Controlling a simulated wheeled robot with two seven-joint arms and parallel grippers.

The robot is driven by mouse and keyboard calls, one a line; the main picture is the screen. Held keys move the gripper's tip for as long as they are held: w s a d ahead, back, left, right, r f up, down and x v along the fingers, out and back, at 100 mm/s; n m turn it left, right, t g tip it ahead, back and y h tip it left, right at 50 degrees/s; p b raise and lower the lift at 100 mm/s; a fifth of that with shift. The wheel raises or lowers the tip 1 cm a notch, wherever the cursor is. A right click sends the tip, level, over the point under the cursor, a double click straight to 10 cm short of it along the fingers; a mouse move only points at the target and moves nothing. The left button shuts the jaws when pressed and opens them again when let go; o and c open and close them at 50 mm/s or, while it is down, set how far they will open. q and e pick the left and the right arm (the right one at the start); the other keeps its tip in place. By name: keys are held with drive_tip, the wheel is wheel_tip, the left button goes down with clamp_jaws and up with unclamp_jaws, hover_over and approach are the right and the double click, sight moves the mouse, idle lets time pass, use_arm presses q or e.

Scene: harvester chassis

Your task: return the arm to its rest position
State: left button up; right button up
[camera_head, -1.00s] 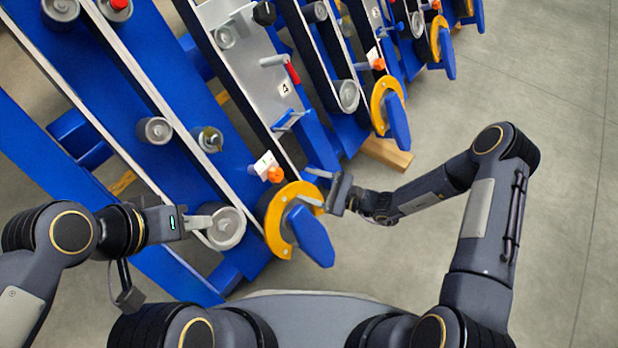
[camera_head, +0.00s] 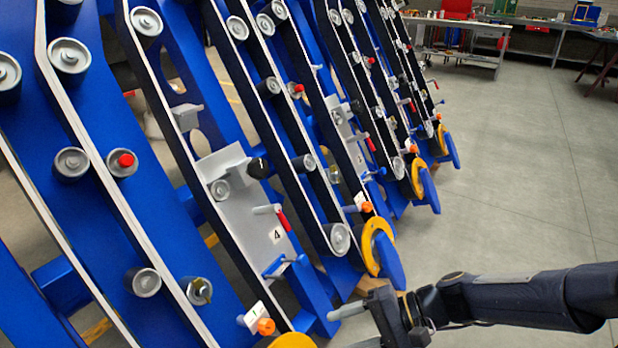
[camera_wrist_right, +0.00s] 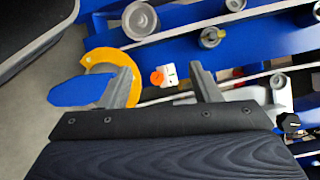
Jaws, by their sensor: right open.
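My right arm (camera_head: 530,298) comes in from the right edge of the head view. Its gripper (camera_head: 346,326) is at the bottom, beside the lower end of the blue harvester chassis (camera_head: 215,170). In the right wrist view the gripper (camera_wrist_right: 163,82) has its two grey fingers wide apart with nothing held between them. Behind the gap, an orange knob (camera_wrist_right: 157,78) on a white block shows, with a yellow ring piece (camera_wrist_right: 100,119) and its blue paddle (camera_wrist_right: 76,92) to the left. My left arm and gripper are out of view.
Rows of blue frames with belts and grey rollers (camera_head: 145,282) fill the left and middle. A grey plate marked 4 (camera_head: 240,205) has a red-handled lever (camera_head: 283,220). Open grey floor (camera_head: 520,180) lies to the right. Workbenches (camera_head: 470,45) stand at the back.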

drive_tip(key=s+d+r+n+t+h, duration=0.45)
drive_tip(key=s+d+h, duration=0.35)
drive_tip(key=s+d, duration=0.55)
wheel_tip(320, 180, up, 33)
drive_tip(key=p, duration=3.2)
drive_tip(key=shift+s+a+t+h, duration=0.25)
drive_tip(key=shift+s+t+h, duration=0.1)
drive_tip(key=shift+t, duration=0.1)
